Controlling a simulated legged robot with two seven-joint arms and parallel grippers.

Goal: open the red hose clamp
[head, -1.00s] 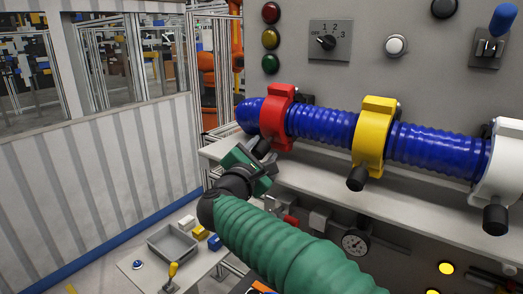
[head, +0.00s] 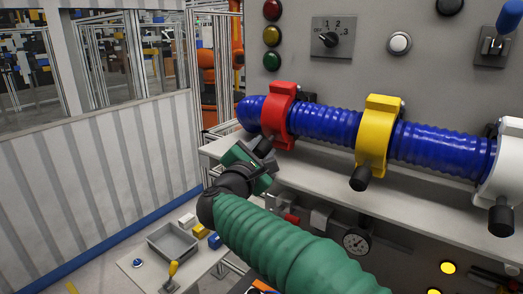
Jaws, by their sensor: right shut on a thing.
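The red hose clamp (head: 279,116) is wrapped around the left part of the ribbed blue hose (head: 325,125). Its black handle (head: 263,147) sticks out below at the lower left. My right gripper (head: 259,158), at the end of the green-sleeved arm, is at this handle just below the red clamp and is shut on it. The gripper's own body hides part of the grip. The red band still sits around the hose. My left gripper is not in view.
A yellow clamp (head: 377,138) and a white clamp (head: 503,170) sit further right on the hose, each with a black handle. A grey shelf (head: 320,171) runs below. A low table with a grey bin (head: 172,243) stands at the lower left.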

